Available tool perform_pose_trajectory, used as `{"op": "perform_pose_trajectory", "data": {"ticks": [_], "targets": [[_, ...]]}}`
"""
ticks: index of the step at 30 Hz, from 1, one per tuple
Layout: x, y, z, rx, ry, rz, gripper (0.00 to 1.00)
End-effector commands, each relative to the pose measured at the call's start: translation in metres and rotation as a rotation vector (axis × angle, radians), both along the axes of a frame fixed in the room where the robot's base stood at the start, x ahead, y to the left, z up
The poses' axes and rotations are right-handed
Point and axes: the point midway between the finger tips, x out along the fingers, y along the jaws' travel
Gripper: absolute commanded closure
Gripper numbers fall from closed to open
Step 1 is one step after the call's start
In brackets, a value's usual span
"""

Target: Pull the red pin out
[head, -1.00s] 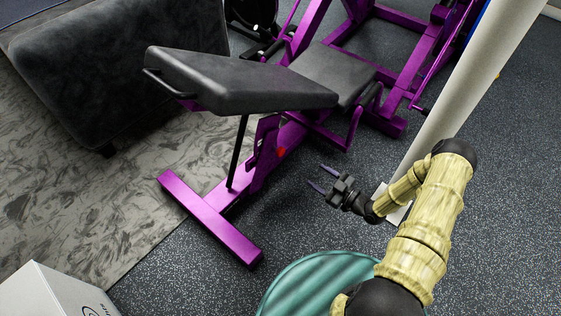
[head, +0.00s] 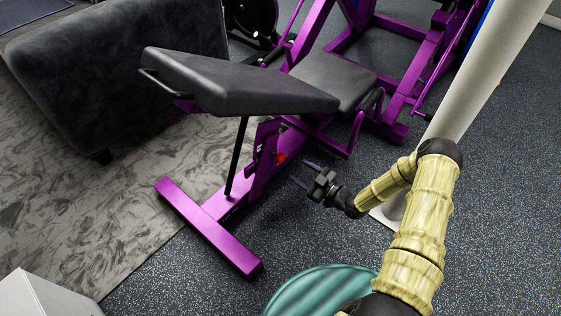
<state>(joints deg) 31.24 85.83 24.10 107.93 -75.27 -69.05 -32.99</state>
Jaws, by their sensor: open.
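The red pin (head: 281,158) is a small red knob on the side of the purple upright under the weight bench. The bench has a black padded back (head: 235,85) and a purple frame (head: 210,226). My gripper (head: 301,174) is open and empty, just right of and slightly below the red pin in the head view. Its two fingers point left toward the upright. A small gap shows between the fingertips and the pin. How far they are apart in depth I cannot tell.
A teal ribbed round object (head: 318,290) lies on the floor below. A dark padded couch (head: 120,70) is at the left, and a white box (head: 45,296) at bottom left.

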Motion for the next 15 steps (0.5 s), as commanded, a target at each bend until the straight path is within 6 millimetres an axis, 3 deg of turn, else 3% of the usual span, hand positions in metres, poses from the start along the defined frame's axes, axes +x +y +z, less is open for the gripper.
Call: {"op": "perform_pose_trajectory", "data": {"ticks": [15], "targets": [[0.053, 0.069, -0.003, 0.0, -0.001, 0.0, 0.45]]}}
